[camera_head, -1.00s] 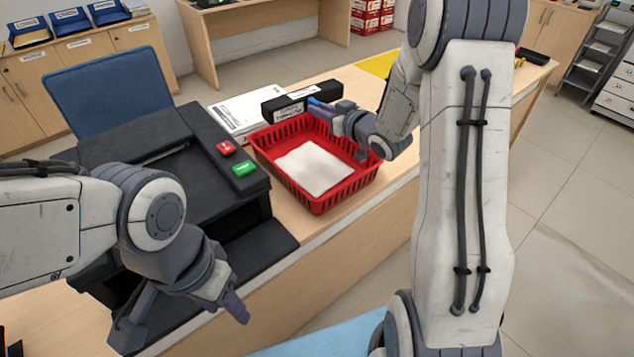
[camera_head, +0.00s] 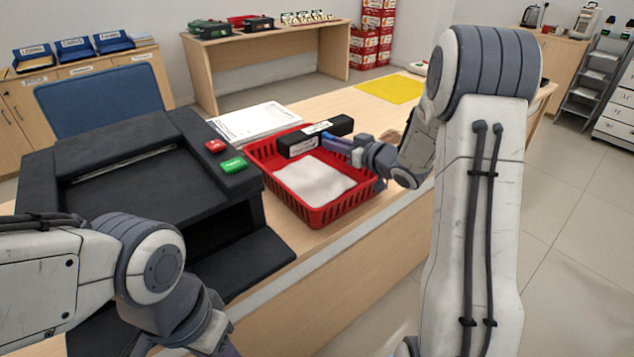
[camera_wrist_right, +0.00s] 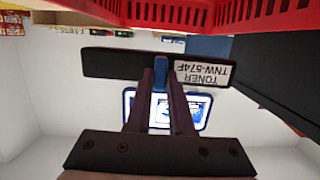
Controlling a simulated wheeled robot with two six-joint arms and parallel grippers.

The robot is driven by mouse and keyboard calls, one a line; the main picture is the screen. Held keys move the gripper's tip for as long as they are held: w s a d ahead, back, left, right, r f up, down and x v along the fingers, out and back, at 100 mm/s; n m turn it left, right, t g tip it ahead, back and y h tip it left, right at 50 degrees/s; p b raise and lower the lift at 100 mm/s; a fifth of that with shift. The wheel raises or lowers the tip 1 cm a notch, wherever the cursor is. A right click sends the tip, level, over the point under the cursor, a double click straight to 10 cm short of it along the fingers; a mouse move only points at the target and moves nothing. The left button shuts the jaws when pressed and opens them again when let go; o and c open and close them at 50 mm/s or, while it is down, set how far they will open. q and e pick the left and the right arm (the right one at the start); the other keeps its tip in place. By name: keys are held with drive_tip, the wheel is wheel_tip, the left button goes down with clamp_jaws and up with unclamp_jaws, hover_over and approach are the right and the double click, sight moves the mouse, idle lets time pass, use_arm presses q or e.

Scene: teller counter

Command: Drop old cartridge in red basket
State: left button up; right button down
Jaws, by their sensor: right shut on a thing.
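A long black toner cartridge (camera_head: 315,137) with a white label and a blue grip tab is held over the back part of the red basket (camera_head: 308,214). My right gripper (camera_head: 343,147) is shut on the tab. In the right wrist view the two dark fingers (camera_wrist_right: 161,85) pinch the blue tab of the cartridge (camera_wrist_right: 115,63), and the label reads TONER TNW-574F. The basket (camera_wrist_right: 200,12) shows along the top edge there. A white sheet or liner (camera_head: 313,181) lies in the basket. My left gripper is at the bottom left, its fingertips cut off by the frame.
A black printer (camera_head: 130,150) with red and green buttons stands left of the basket. A stack of white paper (camera_head: 254,123) lies behind it. A yellow mat (camera_head: 390,88) lies farther back on the counter (camera_head: 320,107). A blue chair (camera_head: 100,100) stands behind the printer.

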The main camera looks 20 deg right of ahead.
drive_tip(key=shift+f, duration=0.35)
drive_tip(key=c, duration=0.7)
unclamp_jaws()
drive_tip(key=shift+f, duration=0.15)
drive_tip(key=v, duration=1)
drive_tip(key=shift+s+d, duration=0.1)
drive_tip(key=shift+s, duration=0.1)
